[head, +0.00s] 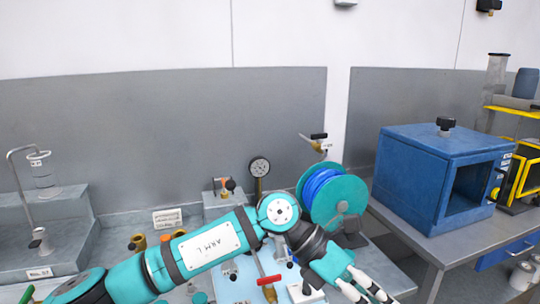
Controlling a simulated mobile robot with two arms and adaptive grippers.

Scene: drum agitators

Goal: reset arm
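My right arm and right gripper are not in view.
A teal reel with blue hose (333,192) stands just behind my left wrist. A pressure gauge (260,167) and valves (268,284) are near the arm. A blue box oven (437,170) stands on the right table. A glass cylinder (42,172) is at left.

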